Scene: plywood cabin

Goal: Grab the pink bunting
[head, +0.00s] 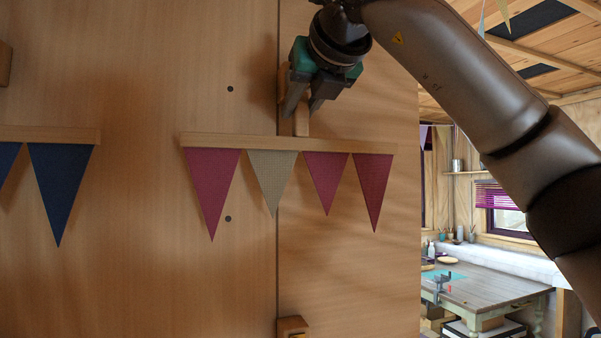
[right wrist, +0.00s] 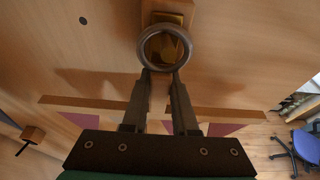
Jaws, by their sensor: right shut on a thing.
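The pink bunting (head: 340,145) is a wooden bar with pink flags and one beige flag, hanging level across the plywood wall in the head view. An upright wooden tab rises from the middle of its bar. My right gripper (head: 302,106) comes from above and is shut at this tab. In the right wrist view, the fingers of the right gripper (right wrist: 162,76) close in at the lower edge of a grey ring (right wrist: 143,50). The bunting's bar (right wrist: 220,113) runs behind the fingers there. The exact contact is partly hidden. My left gripper is not in view.
A dark blue bunting (head: 60,180) hangs on the wall at left. A wooden block (head: 291,326) juts out below the pink flags. At right, the room opens to a work table (head: 480,290) by a window. A blue chair (right wrist: 307,143) stands at right in the wrist view.

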